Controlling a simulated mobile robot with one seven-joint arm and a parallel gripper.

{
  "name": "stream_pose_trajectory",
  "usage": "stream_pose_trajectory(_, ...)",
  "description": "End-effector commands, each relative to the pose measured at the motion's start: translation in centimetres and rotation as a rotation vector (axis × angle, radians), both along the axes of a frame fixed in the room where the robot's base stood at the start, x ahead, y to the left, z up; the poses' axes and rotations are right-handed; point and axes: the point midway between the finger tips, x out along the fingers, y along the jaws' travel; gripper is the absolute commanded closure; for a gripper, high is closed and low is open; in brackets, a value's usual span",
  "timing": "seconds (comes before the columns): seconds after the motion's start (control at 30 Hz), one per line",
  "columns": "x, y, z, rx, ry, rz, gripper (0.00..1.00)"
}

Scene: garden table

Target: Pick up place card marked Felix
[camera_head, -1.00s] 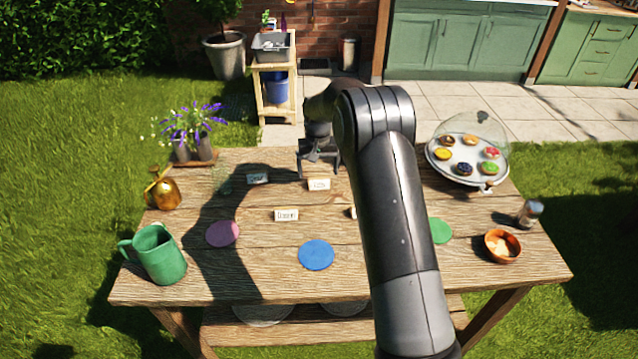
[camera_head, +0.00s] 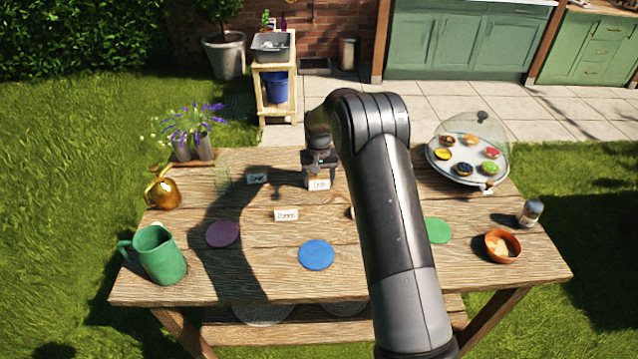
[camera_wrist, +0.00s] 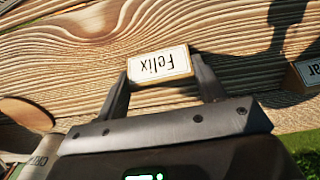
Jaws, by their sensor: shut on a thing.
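The place card marked Felix (camera_wrist: 160,64) is a small white card with a wooden edge, its writing upside down in the wrist view. In the head view the card (camera_head: 319,184) sits at the middle back of the table. My gripper (camera_wrist: 160,88) is shut on it, one finger at each side. In the head view my gripper (camera_head: 319,178) is directly behind and over the card. I cannot tell whether the card still touches the wood.
Another card (camera_head: 286,215) stands in front, and one (camera_head: 257,178) stands to the left. Blue (camera_head: 316,254), purple (camera_head: 223,234) and green (camera_head: 439,230) discs lie nearer the front. A domed cake stand (camera_head: 468,160) is at right.

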Motion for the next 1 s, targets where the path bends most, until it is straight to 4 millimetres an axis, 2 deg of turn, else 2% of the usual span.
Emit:
stream_pose_trajectory(0.1, 0.0, 0.0, 0.0, 0.000, 0.000, 0.000, 0.59)
stream_pose_trajectory(0.43, 0.0, 0.0, 0.6, 0.000, -0.001, 0.000, 0.59)
stream_pose_trajectory(0.57, 0.0, 0.0, 1.9, 0.000, -0.003, 0.000, 0.59)
stream_pose_trajectory(0.7, 0.1, 0.0, 4.4, 0.000, -0.004, 0.000, 0.59)
stream_pose_trajectory(1.0, -2.6, -6.5, 8.3, 0.000, -0.002, -0.004, 0.59)
